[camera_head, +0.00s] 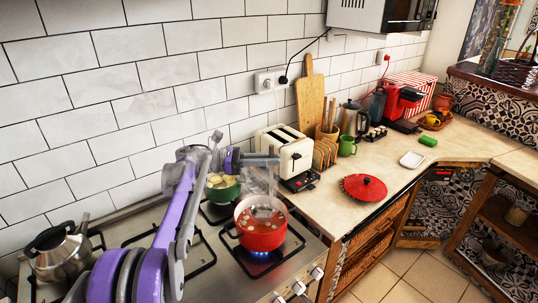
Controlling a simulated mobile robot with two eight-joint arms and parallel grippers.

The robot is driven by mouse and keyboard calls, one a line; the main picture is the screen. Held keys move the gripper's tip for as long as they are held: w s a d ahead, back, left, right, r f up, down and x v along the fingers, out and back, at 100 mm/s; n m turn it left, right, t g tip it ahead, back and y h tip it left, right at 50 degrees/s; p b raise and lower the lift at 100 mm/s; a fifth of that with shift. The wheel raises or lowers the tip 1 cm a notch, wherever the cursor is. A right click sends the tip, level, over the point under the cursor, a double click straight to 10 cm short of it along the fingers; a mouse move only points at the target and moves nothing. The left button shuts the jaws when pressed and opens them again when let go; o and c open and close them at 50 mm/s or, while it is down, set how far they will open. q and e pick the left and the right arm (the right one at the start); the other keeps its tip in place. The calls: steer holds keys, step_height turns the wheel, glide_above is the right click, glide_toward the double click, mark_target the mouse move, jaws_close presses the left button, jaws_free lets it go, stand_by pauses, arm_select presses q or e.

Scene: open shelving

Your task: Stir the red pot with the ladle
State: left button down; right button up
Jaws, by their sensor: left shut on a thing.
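The red pot (262,238) stands on a lit front burner of the stove, with reddish liquid and pale round pieces inside. My left arm comes in from the lower left, and its gripper (266,161) is above the far side of the pot. It is shut on the ladle, but the ladle is hard to make out against the pale haze between the gripper and the pot. I cannot tell whether its bowl is in the liquid. My right gripper is not in view.
A green pot (223,188) with food sits behind the red pot, partly behind my arm. A metal kettle (60,252) stands at left. A toaster (284,150) is close behind the gripper. A red lid (363,188) lies on the counter at right, with clear counter around it.

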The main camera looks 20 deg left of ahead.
arm_select(q)
step_height(320, 180, down, 6)
steer(key=b, duration=0.2)
stand_by(0.3)
steer(key=shift+w+f, duration=0.1)
steer(key=shift+w, duration=0.1)
stand_by(0.5)
